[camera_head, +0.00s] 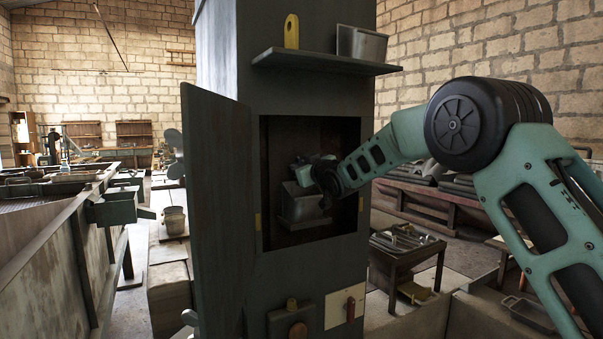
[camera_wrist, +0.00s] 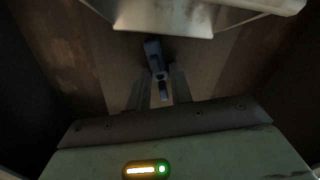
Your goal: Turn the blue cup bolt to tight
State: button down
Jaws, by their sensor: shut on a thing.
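A small dark-blue part, which looks like the blue cup bolt (camera_wrist: 153,52), shows in the wrist view under the edge of a pale metal housing. Its lower end sits between the two fingers of my gripper (camera_wrist: 161,76), which are shut on it. In the head view my arm reaches into the open cabinet (camera_head: 258,200), and the bolt cannot be made out there. My wrist and the dark recess hide the fingertips. How far the bolt is turned cannot be told.
The grey metal housing (camera_head: 298,205) also shows inside the recess in the head view. The cabinet door (camera_head: 212,190) stands open on the left. A shelf (camera_head: 325,63) above holds a yellow object (camera_head: 291,32) and a metal bin (camera_head: 361,45). Recess walls stand close around my gripper.

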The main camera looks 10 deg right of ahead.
jog(key=shift+f+m+b, duration=0.1)
jog(key=shift+m+b, duration=0.4)
jog(key=shift+m, duration=1.1)
jog(key=c, duration=1.3)
grip_release()
jog(key=shift+o, duration=0.2)
jog(key=shift+s, duration=0.1)
jog(key=b+v, duration=0.5)
jog(key=v, duration=1.2)
jog(key=shift+s+d, duration=0.15)
